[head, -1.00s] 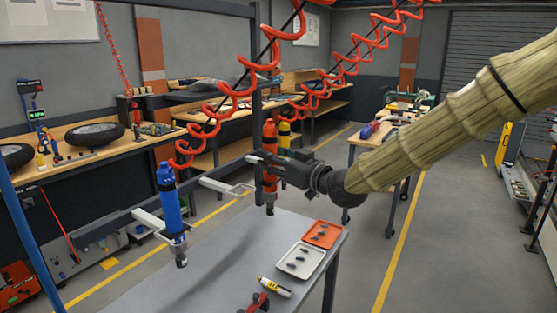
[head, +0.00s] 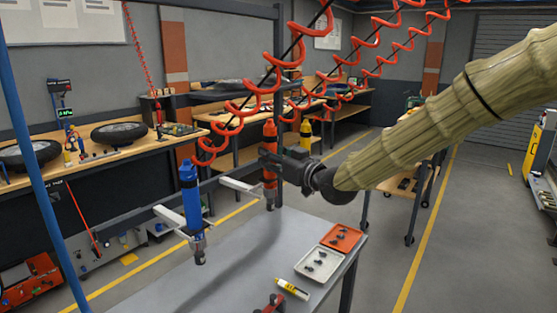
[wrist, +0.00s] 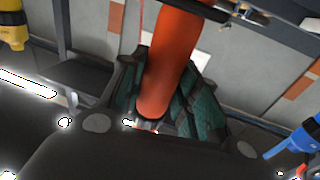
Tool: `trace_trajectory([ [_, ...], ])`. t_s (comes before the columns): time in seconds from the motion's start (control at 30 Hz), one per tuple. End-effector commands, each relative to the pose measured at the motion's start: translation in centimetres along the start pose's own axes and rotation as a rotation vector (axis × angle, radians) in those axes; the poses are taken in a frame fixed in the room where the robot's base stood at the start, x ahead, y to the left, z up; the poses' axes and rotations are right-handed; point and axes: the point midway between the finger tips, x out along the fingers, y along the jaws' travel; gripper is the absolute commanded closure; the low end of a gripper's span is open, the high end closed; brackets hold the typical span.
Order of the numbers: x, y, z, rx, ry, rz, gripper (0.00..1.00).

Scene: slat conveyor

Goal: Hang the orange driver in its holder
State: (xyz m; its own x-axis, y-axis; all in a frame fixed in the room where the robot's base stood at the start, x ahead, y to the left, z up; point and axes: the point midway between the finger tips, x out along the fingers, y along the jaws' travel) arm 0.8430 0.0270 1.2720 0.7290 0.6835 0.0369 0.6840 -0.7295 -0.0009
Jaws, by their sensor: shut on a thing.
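The orange driver (head: 270,178) hangs upright in my gripper (head: 268,160), its tip pointing down above the grey bench. In the wrist view the driver's orange body (wrist: 168,75) stands between my gripper's green-padded fingers (wrist: 166,82), which are closed around it. An empty pale holder arm (head: 240,187) reaches from the rail. Its open end is close beside the driver's lower part in the head view; I cannot tell whether they touch.
A blue driver (head: 189,190) hangs in its holder to the left. A yellow driver (head: 306,132) hangs behind my gripper. Red coiled hoses (head: 250,100) hang overhead. The bench (head: 235,265) carries an orange tray (head: 343,236), a white tray (head: 318,264) and a yellow marker (head: 292,289).

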Motion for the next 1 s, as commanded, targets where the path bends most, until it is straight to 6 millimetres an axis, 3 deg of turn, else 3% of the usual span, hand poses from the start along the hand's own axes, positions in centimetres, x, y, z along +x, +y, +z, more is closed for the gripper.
trace_trajectory([
  [0.5,3.1,-0.7,0.3,-0.001,-0.001,-0.002,1.0],
  [1.0,3.5,-0.7,0.3,0.0,-0.001,-0.001,1.0],
])
